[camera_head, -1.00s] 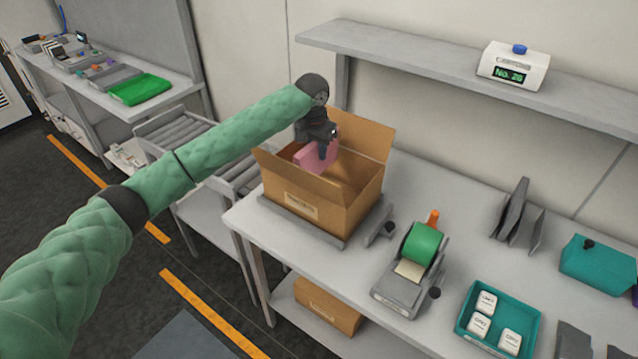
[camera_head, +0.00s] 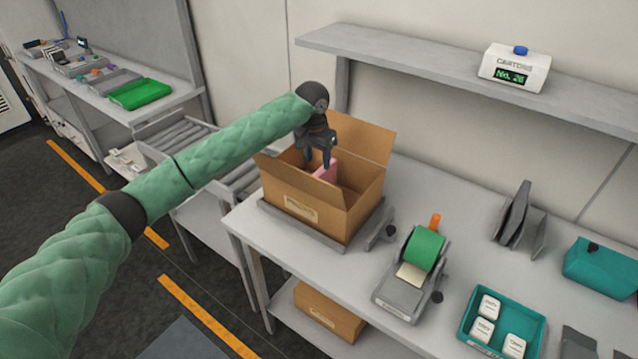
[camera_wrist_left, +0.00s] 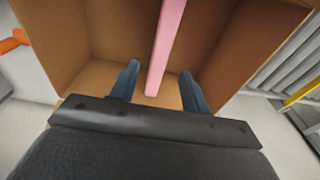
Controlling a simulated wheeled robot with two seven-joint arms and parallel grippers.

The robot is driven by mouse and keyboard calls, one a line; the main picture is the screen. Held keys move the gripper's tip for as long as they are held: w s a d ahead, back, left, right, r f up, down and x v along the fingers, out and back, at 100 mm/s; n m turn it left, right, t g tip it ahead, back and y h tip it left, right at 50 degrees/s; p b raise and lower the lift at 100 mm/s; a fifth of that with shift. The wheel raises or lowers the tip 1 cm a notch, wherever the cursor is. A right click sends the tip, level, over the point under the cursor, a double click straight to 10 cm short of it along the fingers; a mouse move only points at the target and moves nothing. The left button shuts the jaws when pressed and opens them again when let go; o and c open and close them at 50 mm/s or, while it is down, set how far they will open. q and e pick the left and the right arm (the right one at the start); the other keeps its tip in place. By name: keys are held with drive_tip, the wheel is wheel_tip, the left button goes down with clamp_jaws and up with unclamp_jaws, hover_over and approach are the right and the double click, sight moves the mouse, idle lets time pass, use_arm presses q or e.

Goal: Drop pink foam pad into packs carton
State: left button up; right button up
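The open carton (camera_head: 335,214) stands on a grey plate on the bench, with a label on its front. The pink foam pad (camera_head: 327,171) is inside it, partly hidden by the front wall. My left gripper (camera_head: 319,165) is over the carton's opening, fingers pointing down. In the left wrist view, the gripper (camera_wrist_left: 158,85) is open, with a clear gap on each side of the pink pad (camera_wrist_left: 165,45), which stands on edge between and beyond the fingertips. My right gripper is not in view.
A tape dispenser (camera_head: 412,275) with a green roll stands right of the carton. A teal tray (camera_head: 470,336) with white boxes lies farther right. A shelf (camera_head: 420,65) with a carton counter (camera_head: 515,68) runs behind. A roller conveyor (camera_head: 185,145) lies to the left.

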use_arm(q)
drive_tip(key=shift+r, duration=0.15)
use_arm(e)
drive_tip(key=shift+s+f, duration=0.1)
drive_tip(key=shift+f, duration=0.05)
use_arm(q)
drive_tip(key=shift+r+b, duration=0.25)
drive_tip(key=shift+b, duration=0.05)
wheel_tip(320, 180, up, 7)
drive_tip(key=b, duration=0.2)
drive_tip(key=shift+s+a, duration=0.3)
drive_tip(key=shift+s, duration=0.1)
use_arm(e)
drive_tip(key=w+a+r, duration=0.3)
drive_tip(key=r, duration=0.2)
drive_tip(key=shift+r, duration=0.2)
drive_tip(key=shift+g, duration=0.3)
